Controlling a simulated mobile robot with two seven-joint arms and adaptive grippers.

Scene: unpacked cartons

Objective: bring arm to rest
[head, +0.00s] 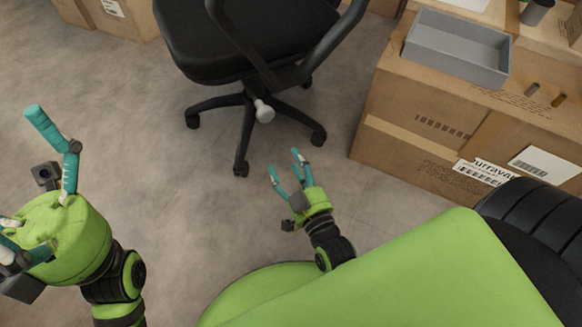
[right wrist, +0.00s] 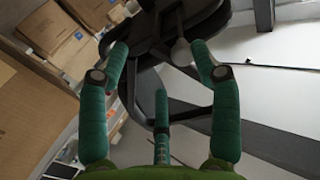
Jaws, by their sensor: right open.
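My right gripper (head: 284,163) is open and empty, low over the bare floor in the middle of the head view, in front of the office chair. Its teal fingers stand apart, and in the right wrist view (right wrist: 160,75) nothing is between them. My left gripper (head: 22,170) is at the left edge of the head view, its teal fingers spread wide with nothing visible in them. Part of it is cut off by the picture edge.
A black office chair (head: 205,45) stands beyond my right gripper, its star base (head: 245,98) close to it. A large carton (head: 430,130) stands to the right, with a grey tray (head: 455,62) on top. More cartons (head: 120,18) are at the back left. The floor between is clear.

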